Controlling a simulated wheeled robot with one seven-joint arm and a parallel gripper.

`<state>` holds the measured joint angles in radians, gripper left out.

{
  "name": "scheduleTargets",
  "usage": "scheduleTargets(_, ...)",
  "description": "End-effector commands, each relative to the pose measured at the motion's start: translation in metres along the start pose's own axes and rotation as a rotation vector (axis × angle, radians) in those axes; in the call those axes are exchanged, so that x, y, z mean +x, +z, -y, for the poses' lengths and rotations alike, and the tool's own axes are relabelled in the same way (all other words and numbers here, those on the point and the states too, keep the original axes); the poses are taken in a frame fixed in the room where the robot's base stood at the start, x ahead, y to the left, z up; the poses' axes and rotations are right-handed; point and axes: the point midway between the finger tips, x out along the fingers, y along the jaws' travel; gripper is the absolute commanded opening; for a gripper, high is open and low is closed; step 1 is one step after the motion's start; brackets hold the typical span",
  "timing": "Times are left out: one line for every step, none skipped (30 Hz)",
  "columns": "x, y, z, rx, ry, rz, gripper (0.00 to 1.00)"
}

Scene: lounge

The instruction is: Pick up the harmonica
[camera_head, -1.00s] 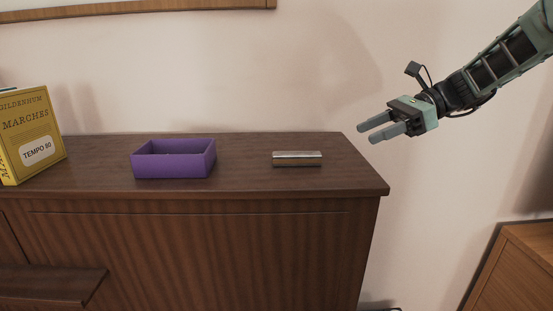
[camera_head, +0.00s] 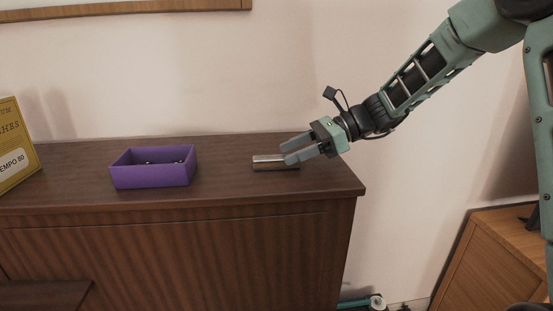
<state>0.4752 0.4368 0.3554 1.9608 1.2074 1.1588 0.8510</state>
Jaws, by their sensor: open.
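The harmonica (camera_head: 268,163) is a small silver and dark bar lying flat on top of the dark wooden cabinet (camera_head: 225,188), near its right end. My gripper (camera_head: 287,153) comes in from the right with its two grey fingers pointing left. The fingers are apart with nothing held between them. The fingertips overlap the right part of the harmonica in the picture and hide some of it. I cannot tell whether they touch it.
A purple open box (camera_head: 152,178) with small dark items inside stands left of the harmonica. A yellow book (camera_head: 16,150) stands upright at the far left. The cabinet top between box and harmonica is clear. A lower wooden cabinet (camera_head: 497,250) is at the right.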

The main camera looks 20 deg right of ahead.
Motion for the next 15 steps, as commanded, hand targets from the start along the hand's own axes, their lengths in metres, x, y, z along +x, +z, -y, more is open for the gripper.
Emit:
scheduleTargets(0.007,0.003,-0.001,0.002,0.006,0.001,0.53)
scheduleTargets(0.012,0.003,-0.001,0.002,0.007,0.001,0.53)
scheduleTargets(0.018,0.003,-0.001,0.003,0.007,0.001,0.53)
scheduleTargets(0.023,0.003,-0.001,0.003,0.007,0.002,0.53)
scheduleTargets(0.028,0.002,-0.001,0.001,0.006,0.001,0.53)
scheduleTargets(0.033,0.002,-0.001,0.001,0.007,0.001,0.53)
scheduleTargets(0.036,0.001,-0.001,0.001,0.006,0.001,0.53)
scheduleTargets(0.039,0.001,0.0,0.001,0.004,0.0,0.53)
scheduleTargets(0.041,0.001,0.0,0.0,0.003,0.0,0.53)
scheduleTargets(0.043,0.0,0.0,0.0,0.003,0.0,0.53)
scheduleTargets(0.044,0.0,0.0,-0.001,0.003,0.0,0.53)
scheduleTargets(0.044,0.0,0.0,-0.001,0.002,0.0,0.53)
scheduleTargets(0.045,-0.001,0.0,-0.001,0.002,0.0,0.53)
scheduleTargets(0.045,-0.001,0.0,-0.001,0.002,0.0,0.53)
scheduleTargets(0.045,-0.001,0.0,-0.001,0.002,0.0,0.53)
